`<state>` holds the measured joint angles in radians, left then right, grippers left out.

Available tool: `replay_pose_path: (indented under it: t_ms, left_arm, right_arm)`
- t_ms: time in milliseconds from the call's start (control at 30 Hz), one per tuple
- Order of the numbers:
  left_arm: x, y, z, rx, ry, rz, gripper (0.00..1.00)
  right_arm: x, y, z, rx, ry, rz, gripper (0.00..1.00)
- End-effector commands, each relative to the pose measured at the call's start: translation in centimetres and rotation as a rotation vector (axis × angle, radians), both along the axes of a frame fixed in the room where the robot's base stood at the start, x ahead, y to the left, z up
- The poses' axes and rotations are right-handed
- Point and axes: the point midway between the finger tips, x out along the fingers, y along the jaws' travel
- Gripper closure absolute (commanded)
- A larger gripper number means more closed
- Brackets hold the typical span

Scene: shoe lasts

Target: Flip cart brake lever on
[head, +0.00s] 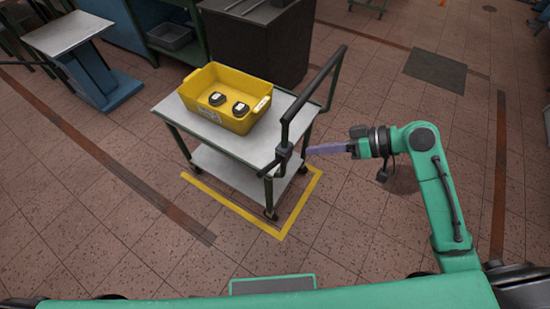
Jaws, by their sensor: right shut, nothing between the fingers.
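The cart (225,162) has a pale top, a lower shelf, green legs and a black push handle (313,83) on its right side. A black lever (269,168) sits at the cart's near right corner, below the handle, slanting down to the left. I take it for the brake lever; whether it is on or off I cannot tell. My right gripper (310,150), with purple fingers, is shut and empty. It points left, just right of the corner post by the lever; a small gap seems to remain. My left gripper is out of view.
A yellow bin (210,118) with two dark objects with pale tops stands on the cart. Yellow floor tape (235,213) runs around the cart's near side. A dark cabinet (262,45) and a blue-legged table (75,35) stand behind. Floor to the right is open.

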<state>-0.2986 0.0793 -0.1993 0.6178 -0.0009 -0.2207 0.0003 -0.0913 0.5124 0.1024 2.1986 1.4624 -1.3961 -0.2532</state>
Motion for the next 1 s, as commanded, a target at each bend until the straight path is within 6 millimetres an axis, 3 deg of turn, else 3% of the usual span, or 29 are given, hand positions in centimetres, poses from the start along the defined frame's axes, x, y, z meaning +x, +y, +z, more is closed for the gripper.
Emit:
replay_pose_path:
  t_ms: [267,700,1000]
  left_arm:
    - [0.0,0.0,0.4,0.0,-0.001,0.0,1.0]
    - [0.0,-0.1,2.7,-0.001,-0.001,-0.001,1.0]
    - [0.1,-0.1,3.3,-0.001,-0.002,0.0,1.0]
  right_arm:
    - [0.4,1.3,-0.6,0.004,0.001,-0.002,1.0]
    - [2.4,8.9,-5.3,0.002,0.006,-0.003,1.0]
    - [1.5,10.2,-8.3,-0.001,0.001,-0.004,1.0]
